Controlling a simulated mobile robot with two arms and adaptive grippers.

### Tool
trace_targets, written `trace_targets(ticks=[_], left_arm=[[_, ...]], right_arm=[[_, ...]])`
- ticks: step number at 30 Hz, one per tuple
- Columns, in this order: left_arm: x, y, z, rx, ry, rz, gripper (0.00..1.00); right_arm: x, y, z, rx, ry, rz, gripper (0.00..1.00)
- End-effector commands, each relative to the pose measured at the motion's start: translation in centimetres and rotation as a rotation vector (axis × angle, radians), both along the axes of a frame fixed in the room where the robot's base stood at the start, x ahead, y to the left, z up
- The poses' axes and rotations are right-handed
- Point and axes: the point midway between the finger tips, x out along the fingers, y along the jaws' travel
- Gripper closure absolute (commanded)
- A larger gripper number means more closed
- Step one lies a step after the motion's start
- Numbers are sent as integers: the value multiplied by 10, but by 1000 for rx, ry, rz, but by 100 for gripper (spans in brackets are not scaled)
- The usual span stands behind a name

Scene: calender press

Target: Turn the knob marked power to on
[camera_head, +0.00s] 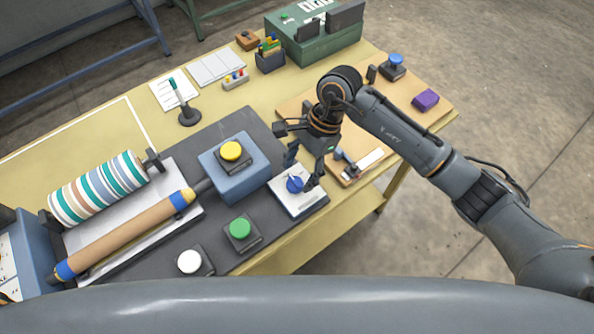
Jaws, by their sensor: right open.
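A blue knob (295,184) sits on a white square plate (297,202) at the right end of the dark base board. Small dark print shows on the plate, too small to read. My right gripper (301,179) is above the plate, pointing down, with its open fingers on either side of the knob. I cannot tell whether the fingers touch the knob. The knob's exact setting is not clear. My left gripper is not in view.
A blue box with a yellow button (230,151) stands left of the knob. A green button (239,229) and a white button (189,261) lie nearer. A striped roller (98,187) is at left. A slider block (346,163) sits close right of my gripper.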

Motion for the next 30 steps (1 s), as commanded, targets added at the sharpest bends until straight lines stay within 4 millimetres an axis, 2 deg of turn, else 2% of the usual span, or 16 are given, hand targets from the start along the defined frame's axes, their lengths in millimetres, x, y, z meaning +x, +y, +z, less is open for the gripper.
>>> trace_targets(ticks=[6, 15, 16, 24, 30], left_arm=[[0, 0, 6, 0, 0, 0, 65], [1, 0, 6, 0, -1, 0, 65], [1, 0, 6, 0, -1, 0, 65], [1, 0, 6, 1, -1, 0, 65], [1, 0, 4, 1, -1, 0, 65]], right_arm=[[-4, 6, -18, 1, 1, -1, 39], [-5, 7, -21, 1, -1, 0, 39], [-5, 7, -21, 1, -1, 0, 41], [-5, 7, -21, 1, -1, 0, 94], [-5, 7, -22, 0, -2, -10, 94]])
